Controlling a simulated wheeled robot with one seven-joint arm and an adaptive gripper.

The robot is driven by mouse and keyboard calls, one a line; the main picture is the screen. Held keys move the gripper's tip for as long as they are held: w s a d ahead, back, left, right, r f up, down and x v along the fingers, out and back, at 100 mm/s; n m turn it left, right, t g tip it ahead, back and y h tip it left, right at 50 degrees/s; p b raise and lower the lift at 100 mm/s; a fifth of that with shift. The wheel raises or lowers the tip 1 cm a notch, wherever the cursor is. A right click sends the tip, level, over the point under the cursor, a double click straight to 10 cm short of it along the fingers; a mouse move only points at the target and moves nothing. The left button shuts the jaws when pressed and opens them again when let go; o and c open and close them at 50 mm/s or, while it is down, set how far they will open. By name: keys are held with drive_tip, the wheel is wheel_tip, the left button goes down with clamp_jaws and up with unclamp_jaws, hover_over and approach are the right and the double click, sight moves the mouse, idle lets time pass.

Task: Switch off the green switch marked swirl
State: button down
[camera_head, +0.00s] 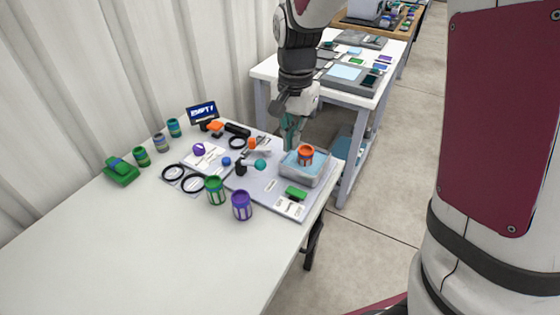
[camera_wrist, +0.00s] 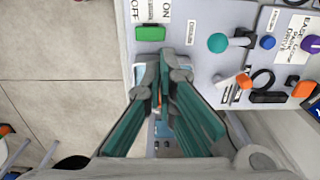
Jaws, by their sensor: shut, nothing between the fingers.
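The green switch (camera_head: 296,193) is a block at the near right corner of the grey panel. In the wrist view the green switch (camera_wrist: 150,33) sits at the top, below ON and OFF labels. A small label lies to its right there; its word is too small to read. Which position the switch is in I cannot tell. My gripper (camera_head: 291,146) points down, with teal fingers shut and empty, above the far left side of the grey tote. In the wrist view my gripper (camera_wrist: 164,62) is below the switch in the picture, apart from it.
The grey tote (camera_head: 318,180) with an orange-red jar (camera_head: 305,156) stands between gripper and switch. A teal knob (camera_head: 260,165) and a blue knob (camera_head: 226,161) are to the left. Green (camera_head: 215,190) and purple (camera_head: 241,205) jars stand in front. The white table's near part is clear.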

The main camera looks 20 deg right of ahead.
sight(291, 189)
drive_tip(key=shift+w+f, duration=0.15)
drive_tip(key=shift+f, duration=0.05)
wheel_tip(291, 189, down, 14)
drive_tip(key=shift+b, duration=0.4)
idle(0.4)
drive_tip(key=shift+w+a+f+g+h, duration=0.1)
drive_tip(key=shift+a+f+g+h, duration=0.05)
drive_tip(key=shift+f+g+h, duration=0.2)
drive_tip(key=shift+r, duration=0.1)
idle(0.4)
drive_tip(key=shift+s+d+r+p, duration=0.3)
drive_tip(key=shift+s+d+p, duration=0.25)
